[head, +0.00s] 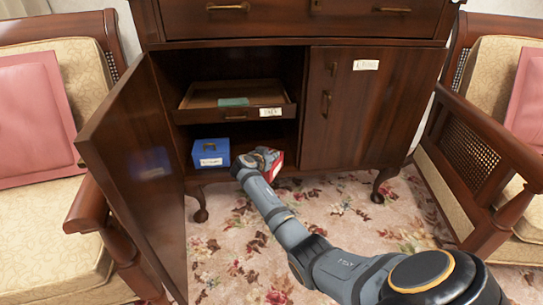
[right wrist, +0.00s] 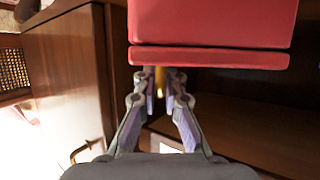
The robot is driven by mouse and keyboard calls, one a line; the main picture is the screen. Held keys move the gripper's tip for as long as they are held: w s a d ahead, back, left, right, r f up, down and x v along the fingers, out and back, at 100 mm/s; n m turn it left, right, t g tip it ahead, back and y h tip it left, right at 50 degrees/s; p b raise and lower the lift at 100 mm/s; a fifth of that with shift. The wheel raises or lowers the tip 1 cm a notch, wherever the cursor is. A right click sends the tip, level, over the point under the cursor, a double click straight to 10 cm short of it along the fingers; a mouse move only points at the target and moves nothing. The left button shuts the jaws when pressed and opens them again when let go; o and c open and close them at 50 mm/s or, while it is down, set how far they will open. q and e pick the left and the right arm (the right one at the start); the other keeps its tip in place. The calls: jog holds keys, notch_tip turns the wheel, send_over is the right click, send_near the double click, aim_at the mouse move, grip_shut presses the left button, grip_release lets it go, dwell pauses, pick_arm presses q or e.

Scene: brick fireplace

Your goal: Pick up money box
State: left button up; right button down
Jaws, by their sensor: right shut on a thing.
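A red box (right wrist: 212,25) fills the upper part of the right wrist view. My right gripper (right wrist: 161,80) is shut on it, with a yellow piece, seemingly its handle, between the fingers. In the head view the red box (head: 276,164) shows only partly behind my right gripper (head: 263,157), at the front of the open cabinet's lower space. A blue box (head: 210,155) with a brass handle and a white label stands to its left on the cabinet floor. The labels on it are too small to read. My left gripper is out of view.
The cabinet's left door (head: 135,165) stands open toward me, and the right door (head: 355,110) is shut. A pulled-out inner drawer (head: 205,97) with a greenish item (head: 233,102) hangs above the boxes. Armchairs flank the cabinet. Flowered carpet (head: 225,265) lies in front.

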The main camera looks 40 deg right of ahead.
jog(key=c, duration=1.4)
grip_release()
jog(key=shift+f, duration=0.1)
jog(key=v, duration=1.2)
jog(key=shift+w, duration=0.1)
